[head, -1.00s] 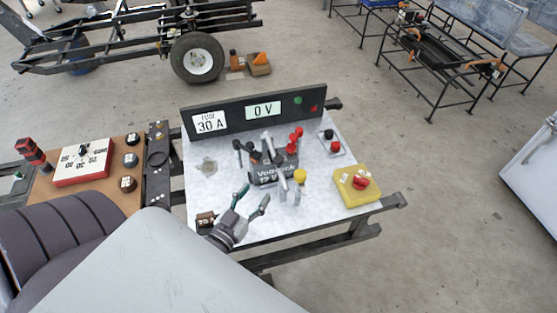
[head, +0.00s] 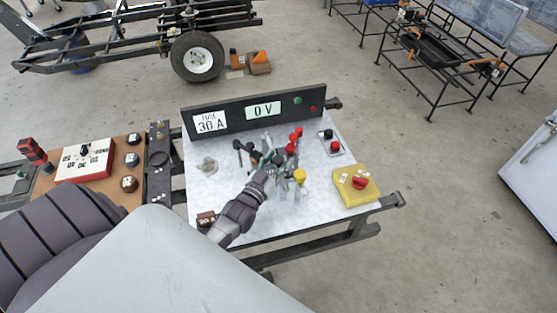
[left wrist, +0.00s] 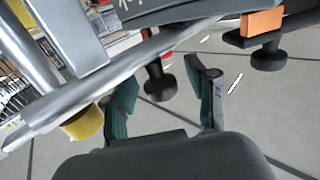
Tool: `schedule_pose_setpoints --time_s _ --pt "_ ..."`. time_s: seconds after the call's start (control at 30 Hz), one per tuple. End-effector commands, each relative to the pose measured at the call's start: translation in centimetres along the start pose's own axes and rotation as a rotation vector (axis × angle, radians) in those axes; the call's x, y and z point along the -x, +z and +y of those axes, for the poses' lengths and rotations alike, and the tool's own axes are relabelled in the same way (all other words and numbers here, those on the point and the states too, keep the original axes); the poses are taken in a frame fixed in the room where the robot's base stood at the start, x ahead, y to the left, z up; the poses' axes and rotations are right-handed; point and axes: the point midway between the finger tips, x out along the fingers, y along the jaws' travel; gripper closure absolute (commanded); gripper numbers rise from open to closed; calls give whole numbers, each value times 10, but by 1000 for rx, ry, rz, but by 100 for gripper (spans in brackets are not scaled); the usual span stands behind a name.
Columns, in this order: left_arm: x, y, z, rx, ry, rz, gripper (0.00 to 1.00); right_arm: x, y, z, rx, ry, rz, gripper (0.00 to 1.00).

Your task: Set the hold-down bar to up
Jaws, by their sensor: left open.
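A yellow knob (head: 300,175) sits at the battery's front right, and also shows in the wrist view (left wrist: 85,125). My left gripper is open there (left wrist: 168,85). A black knob (left wrist: 160,84) appears between its fingers; I cannot tell whether they touch it. My right gripper is not in view.
A dark panel (head: 230,122) with "30 A" and "0 V" displays lines the bench's back. Red clamps (head: 294,138) stand behind the battery. A yellow box with a red button (head: 352,190) is at right. The bench's front left (head: 207,185) is mostly bare.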

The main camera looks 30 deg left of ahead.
Motion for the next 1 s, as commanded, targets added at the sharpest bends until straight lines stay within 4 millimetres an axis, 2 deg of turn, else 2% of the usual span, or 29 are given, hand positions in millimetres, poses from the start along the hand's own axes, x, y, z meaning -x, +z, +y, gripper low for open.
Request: schedule_pose_setpoints --time_s 0.23,0.5,0.6,0.87,1.0 --pt "0 0 0 0 0 -1 42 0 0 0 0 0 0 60" --pt "0 0 0 -1 0 0 87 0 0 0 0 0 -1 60" --pt "0 0 0 -1 0 0 100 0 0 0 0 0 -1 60" --pt "0 -1 0 0 0 -1 100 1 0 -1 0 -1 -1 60" --pt "-1 -6 0 12 0 -13 100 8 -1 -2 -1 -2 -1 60"
